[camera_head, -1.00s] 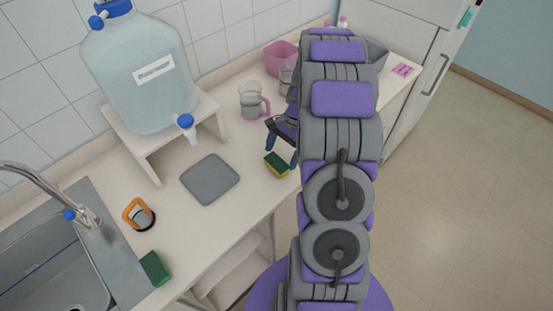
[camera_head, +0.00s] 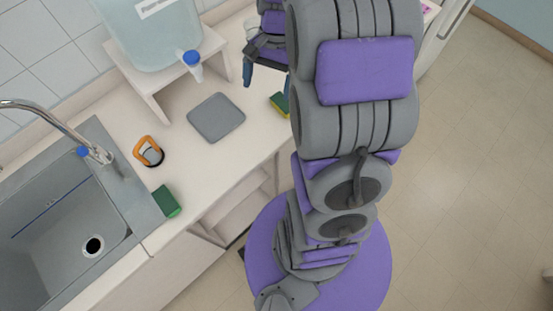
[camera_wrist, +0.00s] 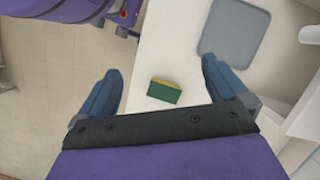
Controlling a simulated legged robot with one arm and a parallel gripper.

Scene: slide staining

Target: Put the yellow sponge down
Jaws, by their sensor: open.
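The yellow sponge (camera_head: 280,104), with a green layer, lies on the white counter near its front edge, just left of my arm in the head view. In the wrist view the sponge (camera_wrist: 164,90) rests on the counter between and beyond my spread fingers, with its green side facing the camera and a yellow strip along its top. My gripper (camera_head: 266,80) is open and empty, raised above the counter. Its blue fingers in the wrist view (camera_wrist: 165,95) stand wide apart and do not touch the sponge.
A grey mat (camera_head: 216,118) lies left of the sponge. A green sponge (camera_head: 166,201) sits by the sink (camera_head: 60,215), and an orange-handled object (camera_head: 148,152) stands nearby. A water container (camera_head: 155,35) stands on a white stand (camera_head: 150,90) behind.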

